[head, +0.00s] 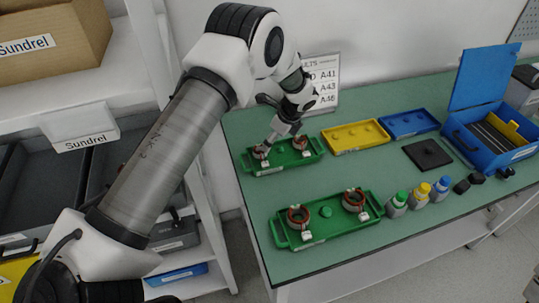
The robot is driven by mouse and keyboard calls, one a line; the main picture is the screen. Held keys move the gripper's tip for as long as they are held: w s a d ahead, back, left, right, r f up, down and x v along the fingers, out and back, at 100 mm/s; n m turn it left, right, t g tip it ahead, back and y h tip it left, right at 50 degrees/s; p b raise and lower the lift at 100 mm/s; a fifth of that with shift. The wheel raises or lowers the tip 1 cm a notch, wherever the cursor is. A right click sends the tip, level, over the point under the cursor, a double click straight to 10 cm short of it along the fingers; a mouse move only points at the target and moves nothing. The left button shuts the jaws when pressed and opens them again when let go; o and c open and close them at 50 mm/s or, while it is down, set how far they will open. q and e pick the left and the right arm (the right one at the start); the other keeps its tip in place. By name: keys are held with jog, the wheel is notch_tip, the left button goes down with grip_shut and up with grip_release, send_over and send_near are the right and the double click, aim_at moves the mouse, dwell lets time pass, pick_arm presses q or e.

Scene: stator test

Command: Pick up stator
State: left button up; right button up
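My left gripper (283,132) reaches down over the far green tray (280,168). Its fingertips are small and overlap the parts behind them, so I cannot tell whether they are open or touch anything. A red-brown ring-shaped stator (261,153) sits at the left of that tray, just below and left of the gripper. Another stator (301,144) sits at its right. The near green tray (334,236) holds two more stators, one at left (298,216) and one at right (354,200). My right gripper is not in view.
To the right are a black pad (427,154), capped bottles (419,195) and an open blue case (490,140). Shelves with boxes stand at left. Green table (245,215) is clear between the trays.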

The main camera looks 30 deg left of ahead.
aim_at(262, 156)
pick_arm(q)
jog(key=shift+w+a+f, duration=0.15)
jog(key=shift+a+f, duration=0.05)
jog(key=shift+a, duration=0.2)
jog(key=s+a+p, duration=0.1)
jog(key=s+a+f+p, duration=0.1)
jog(key=shift+s+a+f+p, duration=0.15)
jog(key=shift+a+f+p, duration=0.1)
jog(key=shift+p, duration=0.1)
jog(key=x, duration=0.3)
jog(key=shift+w+d+f+p, duration=0.1)
jog(key=shift+w+f+p, duration=0.1)
jog(key=shift+w+p, duration=0.15)
jog(key=shift+w+f, duration=0.15)
jog(key=shift+f, duration=0.15)
jog(key=shift+r, duration=0.15)
jog(key=shift+c, duration=1.1)
jog(key=shift+s+r, duration=0.1)
jog(key=shift+s, duration=0.15)
jog(key=c, duration=1.1)
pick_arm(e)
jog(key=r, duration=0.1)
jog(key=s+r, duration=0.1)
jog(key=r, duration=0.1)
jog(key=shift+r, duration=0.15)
